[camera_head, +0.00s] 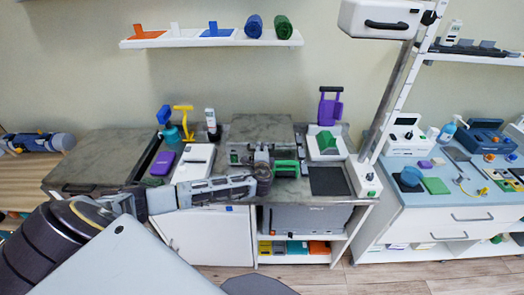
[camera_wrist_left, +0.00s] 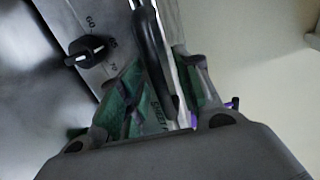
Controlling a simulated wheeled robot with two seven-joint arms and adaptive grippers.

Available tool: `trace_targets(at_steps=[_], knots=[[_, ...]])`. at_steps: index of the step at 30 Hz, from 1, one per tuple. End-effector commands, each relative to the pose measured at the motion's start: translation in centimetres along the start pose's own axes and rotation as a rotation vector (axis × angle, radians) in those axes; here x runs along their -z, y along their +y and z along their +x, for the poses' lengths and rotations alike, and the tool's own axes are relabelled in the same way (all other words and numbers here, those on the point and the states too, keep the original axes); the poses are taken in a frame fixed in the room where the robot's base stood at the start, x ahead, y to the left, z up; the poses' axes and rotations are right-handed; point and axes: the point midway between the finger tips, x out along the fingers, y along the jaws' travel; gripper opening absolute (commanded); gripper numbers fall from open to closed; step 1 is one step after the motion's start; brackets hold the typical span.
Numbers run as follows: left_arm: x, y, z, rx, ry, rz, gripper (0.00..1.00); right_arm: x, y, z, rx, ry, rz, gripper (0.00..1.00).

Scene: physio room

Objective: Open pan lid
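My left gripper (camera_head: 264,158) reaches in from the left over the middle of the grey worktop, at the front of a grey flat-lidded unit. In the left wrist view its two green-padded fingers (camera_wrist_left: 166,78) lie on either side of a dark bar handle (camera_wrist_left: 150,45) beside a bright metal edge. Whether both pads press on the handle cannot be told. The pan lid (camera_head: 262,128) seems to be the flat grey top behind the gripper, lying level. The gripper hides its front edge. My right gripper is not in view.
A black dial (camera_wrist_left: 88,50) with numbers sits on metal near the left finger. A white box (camera_head: 194,162) and purple item (camera_head: 163,163) stand left of the gripper. A tray with a green block (camera_head: 327,142) and a dark pad (camera_head: 328,181) are right. A wall shelf (camera_head: 212,42) hangs above.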

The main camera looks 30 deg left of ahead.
Motion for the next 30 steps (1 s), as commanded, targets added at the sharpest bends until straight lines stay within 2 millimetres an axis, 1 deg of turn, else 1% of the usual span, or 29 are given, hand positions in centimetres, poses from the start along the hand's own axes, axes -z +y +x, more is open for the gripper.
trace_targets(at_steps=[2,3,10,11,23,30], knots=[[0.01,0.02,-0.01,0.000,0.000,0.000,0.34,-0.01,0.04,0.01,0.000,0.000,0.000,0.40],[0.01,0.02,-0.02,0.000,0.000,0.000,0.31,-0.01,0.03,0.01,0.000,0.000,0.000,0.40],[0.00,0.03,-0.03,0.000,0.000,0.000,0.01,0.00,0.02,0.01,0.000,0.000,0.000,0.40],[0.00,0.03,-0.03,0.000,0.000,0.000,0.00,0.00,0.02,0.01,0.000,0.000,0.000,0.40],[0.06,-0.02,0.04,-0.001,0.000,0.000,0.00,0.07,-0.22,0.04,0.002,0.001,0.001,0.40],[0.61,-0.80,0.81,0.000,-0.001,-0.002,0.00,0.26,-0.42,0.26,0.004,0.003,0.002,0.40]])
